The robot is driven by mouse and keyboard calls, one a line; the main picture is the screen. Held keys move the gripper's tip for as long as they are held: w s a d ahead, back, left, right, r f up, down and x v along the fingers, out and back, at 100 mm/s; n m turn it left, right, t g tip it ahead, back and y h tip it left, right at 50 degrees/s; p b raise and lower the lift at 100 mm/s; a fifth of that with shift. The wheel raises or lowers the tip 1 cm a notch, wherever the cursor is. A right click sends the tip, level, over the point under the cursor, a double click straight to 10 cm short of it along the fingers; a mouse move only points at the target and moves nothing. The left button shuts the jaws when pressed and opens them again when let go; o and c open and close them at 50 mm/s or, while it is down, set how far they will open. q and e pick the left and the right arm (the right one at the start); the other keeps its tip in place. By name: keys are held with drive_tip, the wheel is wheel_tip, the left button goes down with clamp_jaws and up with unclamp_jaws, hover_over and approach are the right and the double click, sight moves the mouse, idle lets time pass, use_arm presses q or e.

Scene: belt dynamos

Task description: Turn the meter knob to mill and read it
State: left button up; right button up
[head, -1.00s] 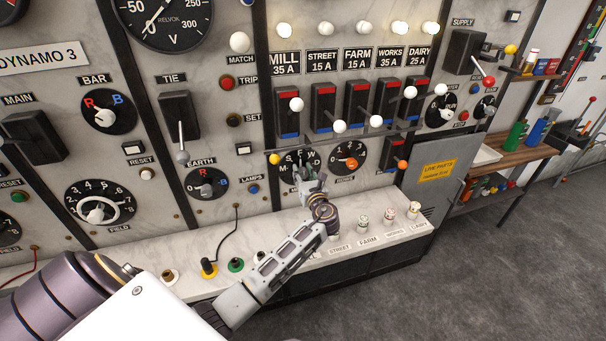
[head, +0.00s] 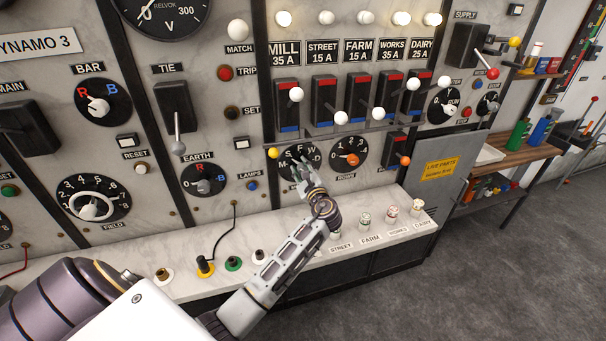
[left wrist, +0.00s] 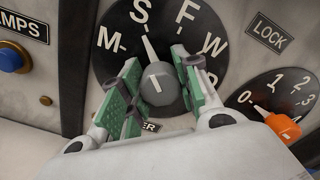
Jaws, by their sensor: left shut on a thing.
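The meter knob (left wrist: 165,87) is a grey round knob with a white pointer on a black dial (left wrist: 112,62) lettered M, S, F and W. The pointer points up and slightly left, at the S. In the left wrist view my left gripper (left wrist: 160,92) has its green-padded fingers on both sides of the knob, shut on it. In the head view the left gripper (head: 304,174) reaches the dial (head: 287,166) from below and hides the knob and part of the lettering. My right gripper is not in view.
A second dial (head: 347,153) with an orange knob sits close on the right. Breaker switches with white-ended levers stand above, one under the MILL 35 A plate (head: 285,53). A marble shelf (head: 140,262) with small terminals runs below.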

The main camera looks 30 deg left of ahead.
use_arm(q)
drive_tip(key=n+b, duration=0.4)
drive_tip(key=n, duration=0.1)
drive_tip(key=shift+f, duration=0.2)
drive_tip(key=shift+n, duration=0.4)
drive_tip(key=shift+n+b, duration=0.5)
drive_tip(key=shift+b, duration=0.05)
drive_tip(key=shift+r, duration=0.1)
drive_tip(key=o, duration=1)
drive_tip(key=shift+s+d, duration=0.35)
drive_tip(key=v, duration=1.1)
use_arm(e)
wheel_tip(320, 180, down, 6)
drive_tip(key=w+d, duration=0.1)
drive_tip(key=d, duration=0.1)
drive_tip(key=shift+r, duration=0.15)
